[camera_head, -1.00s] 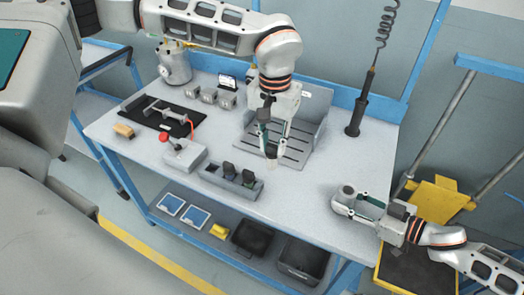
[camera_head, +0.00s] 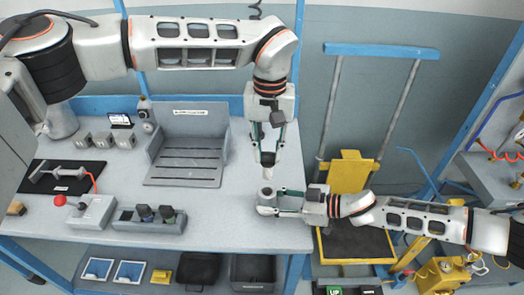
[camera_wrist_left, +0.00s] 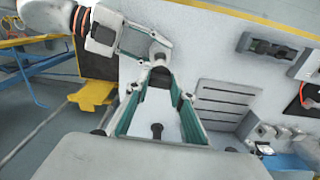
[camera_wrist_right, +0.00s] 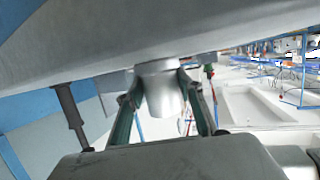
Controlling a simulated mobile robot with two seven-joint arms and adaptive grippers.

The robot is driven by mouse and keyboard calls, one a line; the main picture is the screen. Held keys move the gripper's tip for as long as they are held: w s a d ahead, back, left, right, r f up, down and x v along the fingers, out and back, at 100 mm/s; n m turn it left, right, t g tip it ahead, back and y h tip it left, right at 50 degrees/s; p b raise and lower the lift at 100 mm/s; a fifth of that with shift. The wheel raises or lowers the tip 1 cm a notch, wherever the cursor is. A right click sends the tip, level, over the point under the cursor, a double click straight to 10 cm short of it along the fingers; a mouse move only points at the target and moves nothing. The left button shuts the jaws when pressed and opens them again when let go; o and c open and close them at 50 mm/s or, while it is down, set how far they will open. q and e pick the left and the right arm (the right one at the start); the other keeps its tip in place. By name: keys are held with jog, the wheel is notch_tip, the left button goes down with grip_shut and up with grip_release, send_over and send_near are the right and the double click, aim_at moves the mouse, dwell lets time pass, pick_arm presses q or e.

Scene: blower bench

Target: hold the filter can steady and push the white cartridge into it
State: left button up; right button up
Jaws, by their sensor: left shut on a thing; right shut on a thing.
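In the head view the grey filter can (camera_head: 267,200) stands upright near the table's right front corner, its dark open top facing up. My right gripper (camera_head: 268,207) is shut around the can from the right. The right wrist view shows the can (camera_wrist_right: 163,95) between both fingers. My left gripper (camera_head: 268,154) points down above the can, shut on the white cartridge (camera_head: 268,171). The cartridge hangs about upright over the can's mouth. In the left wrist view the fingers partly hide the meeting point.
A grey slotted tray (camera_head: 185,172) with raised walls stands left of the can. A grey block with dark sockets (camera_head: 150,220), a box with a red button (camera_head: 90,212) and a black mat (camera_head: 85,180) lie farther left. A yellow cart (camera_head: 348,172) stands right of the table.

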pick_arm(q)
jog(key=shift+f, duration=2.55)
jog(key=shift+f, duration=3.05)
jog(key=o, duration=1.1)
jog(key=shift+o, duration=0.2)
jog(key=shift+r, duration=0.1)
notch_tip(320, 180, up, 12)
jog(key=shift+f, duration=0.1)
